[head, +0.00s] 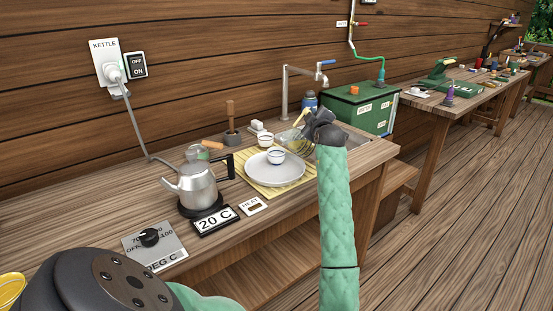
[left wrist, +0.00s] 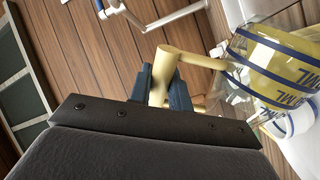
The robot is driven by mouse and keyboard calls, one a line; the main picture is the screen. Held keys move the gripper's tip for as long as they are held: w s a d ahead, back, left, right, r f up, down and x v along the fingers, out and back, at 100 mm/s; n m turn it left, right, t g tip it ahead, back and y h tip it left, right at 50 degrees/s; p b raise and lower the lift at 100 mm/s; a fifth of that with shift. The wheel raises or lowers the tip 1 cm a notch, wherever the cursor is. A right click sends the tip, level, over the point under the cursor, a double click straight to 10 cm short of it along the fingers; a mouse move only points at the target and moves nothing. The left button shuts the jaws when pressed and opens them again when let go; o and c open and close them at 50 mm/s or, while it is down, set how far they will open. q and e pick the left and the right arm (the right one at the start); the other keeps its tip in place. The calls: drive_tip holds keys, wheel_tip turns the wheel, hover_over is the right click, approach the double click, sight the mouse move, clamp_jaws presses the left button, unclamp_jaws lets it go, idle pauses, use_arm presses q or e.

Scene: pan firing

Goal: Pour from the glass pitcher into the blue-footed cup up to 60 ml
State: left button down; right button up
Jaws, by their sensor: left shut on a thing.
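My left gripper (head: 312,125) is above the table, beyond the plate. In the left wrist view my left gripper (left wrist: 160,88) is shut on the pale yellow handle of the glass pitcher (left wrist: 240,92). The pitcher (head: 291,139) is partly hidden by the gripper in the head view. In the left wrist view, a yellow-tinted area with blue bands and ML lettering shows by the clear glass. A small cup (head: 276,156) stands on the round grey plate (head: 270,176), and another cup (head: 265,140) is behind it. Which has the blue foot, I cannot tell. My right gripper is out of view.
A metal kettle (head: 195,184) stands left of the plate, near a "20 C" display (head: 214,220) and a dial panel (head: 153,245). The front right of the table is clear.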

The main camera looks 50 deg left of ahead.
sight(305, 110)
use_arm(q)
drive_tip(key=shift+s+a+r+n, duration=0.4)
drive_tip(key=shift+s+r+n, duration=0.15)
drive_tip(key=shift+r+n, duration=0.1)
drive_tip(key=shift+s+a+r+n, duration=0.35)
drive_tip(key=shift+s+r+n, duration=0.2)
drive_tip(key=shift+n, duration=0.1)
idle(6.4)
